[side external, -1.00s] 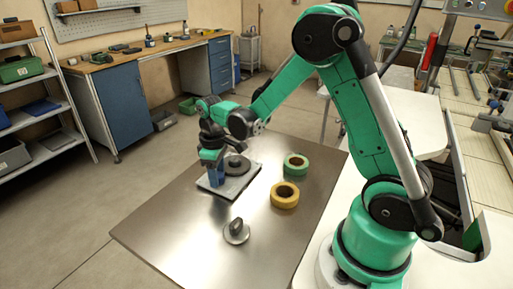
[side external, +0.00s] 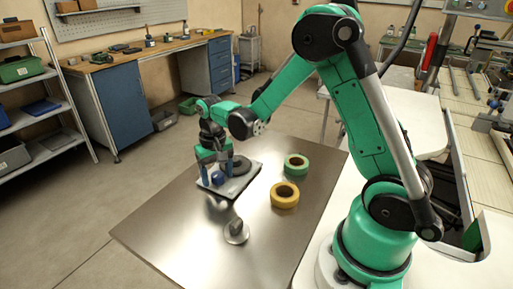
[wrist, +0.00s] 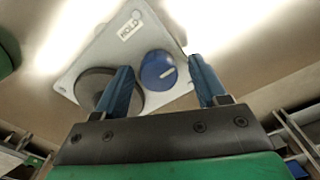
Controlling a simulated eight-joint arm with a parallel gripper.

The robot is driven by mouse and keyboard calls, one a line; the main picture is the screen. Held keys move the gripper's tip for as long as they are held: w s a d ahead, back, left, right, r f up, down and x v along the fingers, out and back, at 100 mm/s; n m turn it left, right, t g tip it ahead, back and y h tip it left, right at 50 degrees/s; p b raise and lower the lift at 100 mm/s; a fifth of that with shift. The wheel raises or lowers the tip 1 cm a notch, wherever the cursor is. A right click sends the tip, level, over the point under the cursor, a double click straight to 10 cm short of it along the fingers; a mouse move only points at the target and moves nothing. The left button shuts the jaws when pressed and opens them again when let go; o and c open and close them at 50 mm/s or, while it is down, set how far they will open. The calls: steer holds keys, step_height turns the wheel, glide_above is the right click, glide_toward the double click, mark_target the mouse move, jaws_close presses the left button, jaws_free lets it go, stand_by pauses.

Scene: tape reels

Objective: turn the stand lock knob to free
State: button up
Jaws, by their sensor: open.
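The stand (side external: 241,187) is a pale grey plate lying on the metal table; it also fills the upper middle of the wrist view (wrist: 88,55). Its lock knob (wrist: 158,70) is round and blue with a white pointer line, aimed right and slightly up in the wrist view. The knob also shows in the side view (side external: 217,178). A small printed label (wrist: 130,28) sits on the plate; its lettering is hard to read. My gripper (wrist: 160,64) is open above the stand, its blue fingers on either side of the knob in that view. Contact cannot be told.
A dark round disc (wrist: 97,84) sits on the stand beside the knob, partly behind my left finger. A yellow tape reel (side external: 284,195) and a green one (side external: 296,166) lie to the right. A silver round piece (side external: 236,232) lies nearer the front. The table's front left is clear.

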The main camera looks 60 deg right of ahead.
mark_target(217, 175)
steer(key=m, duration=0.9)
steer(key=shift+m, duration=0.3)
step_height(217, 175, up, 6)
steer(key=shift+f, duration=0.1)
steer(key=s+a+r+n+t, duration=0.6)
steer(key=s+n+t, duration=0.1)
steer(key=n, duration=0.7)
steer(key=shift+s+a+r+n, duration=0.15)
steer(key=shift+s+a+n, duration=0.2)
steer(key=shift+s, duration=0.3)
